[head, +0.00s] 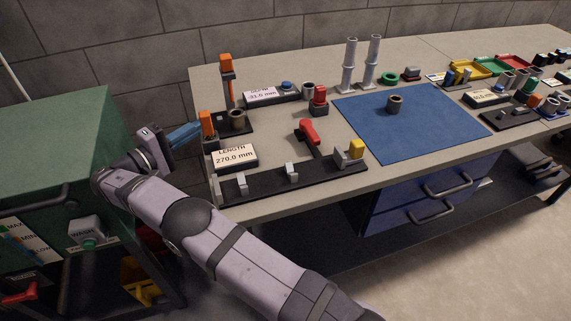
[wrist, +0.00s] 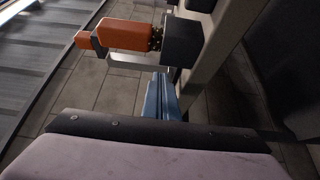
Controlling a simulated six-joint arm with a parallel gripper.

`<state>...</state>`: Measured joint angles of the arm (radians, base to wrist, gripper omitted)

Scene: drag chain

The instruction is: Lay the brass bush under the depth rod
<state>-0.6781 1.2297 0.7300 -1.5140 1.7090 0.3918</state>
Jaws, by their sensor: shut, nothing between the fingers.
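The depth gauge stands at the table's far left, with an orange-topped upright (head: 228,82) over a black base (head: 247,129) and a depth display (head: 262,95). The rod's tip is too small to make out. A brownish hollow bush (head: 237,119) stands upright on that base, close to the upright. A second, darker grey-brown bush (head: 395,103) stands on the blue mat; I cannot tell for certain which is brass. My gripper (head: 185,133), with blue fingers, is shut and empty left of the gauge, apart from both bushes. Its fingers (wrist: 161,97) also show in the wrist view.
An orange block (head: 207,124) stands at the table's left edge, near my gripper; an orange part (wrist: 125,37) shows close in the wrist view. The length gauge (head: 290,182) lies along the front. A green cabinet (head: 60,140) is left. The blue mat (head: 430,130) is mostly clear.

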